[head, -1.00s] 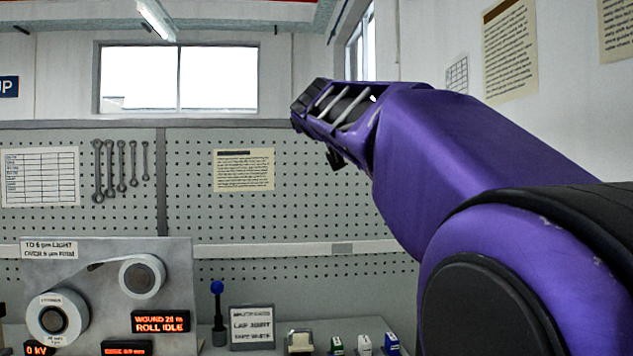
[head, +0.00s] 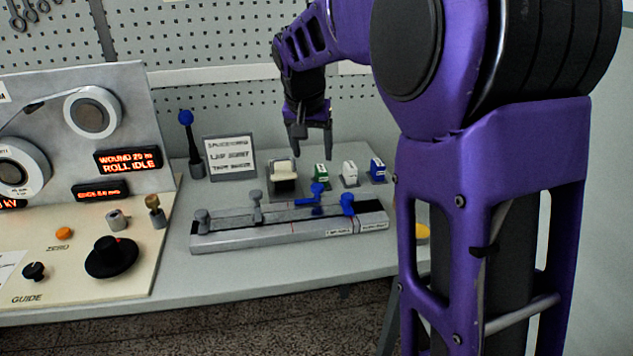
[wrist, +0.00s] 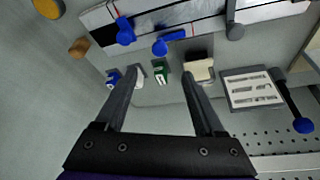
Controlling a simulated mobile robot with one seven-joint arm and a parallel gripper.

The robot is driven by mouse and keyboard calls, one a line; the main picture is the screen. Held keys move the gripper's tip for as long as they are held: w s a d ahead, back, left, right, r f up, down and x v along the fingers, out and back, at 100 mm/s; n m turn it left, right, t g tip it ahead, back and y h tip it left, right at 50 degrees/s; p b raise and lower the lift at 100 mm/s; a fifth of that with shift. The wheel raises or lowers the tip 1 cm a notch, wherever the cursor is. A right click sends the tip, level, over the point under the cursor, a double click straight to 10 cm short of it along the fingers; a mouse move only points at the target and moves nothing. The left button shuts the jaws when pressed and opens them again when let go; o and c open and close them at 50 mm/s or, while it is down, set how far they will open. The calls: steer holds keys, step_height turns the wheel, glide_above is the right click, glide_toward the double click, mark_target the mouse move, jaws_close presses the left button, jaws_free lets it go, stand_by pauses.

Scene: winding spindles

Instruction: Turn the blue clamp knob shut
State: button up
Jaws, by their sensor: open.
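A long grey splicing bar (head: 290,228) lies on the bench. Near its right end stands a blue knob (head: 347,204). Just left of it is a second blue knob with a sideways arm (head: 317,190). I cannot tell for sure which is the clamp knob. In the wrist view the blue knob (wrist: 125,32) and the blue knob with the arm (wrist: 161,46) show beyond my fingertips. My gripper (head: 313,148) points down, open and empty, above the bench behind the bar, apart from both knobs. It also shows in the wrist view (wrist: 160,77).
Behind the bar stand a cream-topped block (head: 283,175) and small green (head: 320,177), white (head: 350,174) and blue (head: 378,170) blocks. A blue-balled lever (head: 186,118) and sign (head: 229,158) stand left. The winding panel (head: 130,90) is further left.

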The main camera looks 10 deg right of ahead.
mark_target(317, 186)
steer(key=b+x, duration=0.1)
steer(key=x, duration=1.2)
steer(key=shift+w+d+r+b, duration=0.1)
steer(key=shift+b, duration=0.2)
jaws_close()
